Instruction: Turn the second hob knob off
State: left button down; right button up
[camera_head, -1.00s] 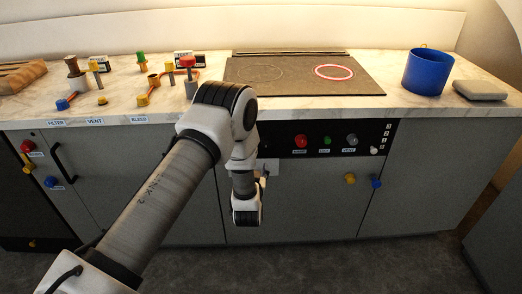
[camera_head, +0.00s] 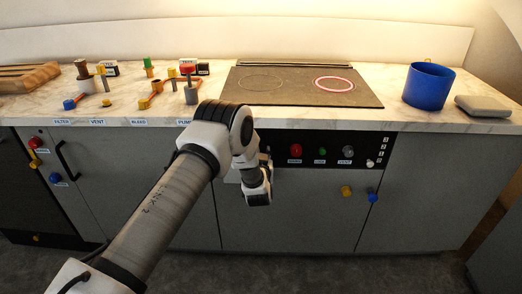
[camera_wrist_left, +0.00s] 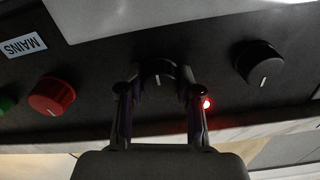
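In the left wrist view a black hob knob (camera_wrist_left: 158,69) with a white pointer line sits between the two fingers of my left gripper (camera_wrist_left: 158,84). The fingers are apart, one on each side of it; contact cannot be told. A second black knob (camera_wrist_left: 258,62) is to the right. A small red light (camera_wrist_left: 207,103) glows beside the right finger. In the head view my left wrist hides both black knobs on the panel (camera_head: 275,145). The right ring (camera_head: 334,84) of the hob (camera_head: 285,98) glows red. My right gripper is not in view.
A red mains knob (camera_wrist_left: 52,95) lies left of the fingers in the wrist view. Green (camera_head: 322,152) and grey (camera_head: 346,152) controls follow along the panel. Yellow (camera_head: 346,191) and blue (camera_head: 373,197) knobs are below. A blue pot (camera_head: 428,87) stands on the counter.

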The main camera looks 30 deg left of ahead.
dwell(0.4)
pick_arm(q)
jog(key=n+b, duration=0.2)
jog(key=n, duration=0.1)
jog(key=shift+f, duration=0.15)
jog(key=n+b, duration=0.3)
jog(key=n, duration=0.2)
jog(key=n+b, duration=0.3)
jog(key=shift+a+f+n, duration=0.1)
jog(key=shift+n, duration=0.2)
jog(key=n+b, duration=0.3)
jog(key=shift+s+n, duration=0.1)
jog(key=shift+n, duration=0.2)
jog(key=n+b, duration=0.6)
jog(key=b, duration=0.1)
jog(key=n+b, duration=0.3)
jog(key=n, duration=0.1)
jog(key=shift+f+b, duration=0.25)
jog(key=shift+b, duration=0.1)
jog(key=n+b, duration=0.9)
jog(key=b, duration=0.3)
jog(key=shift+r+n+b, duration=0.2)
jog(key=shift+n+b, duration=0.7)
jog(key=shift+b, duration=0.05)
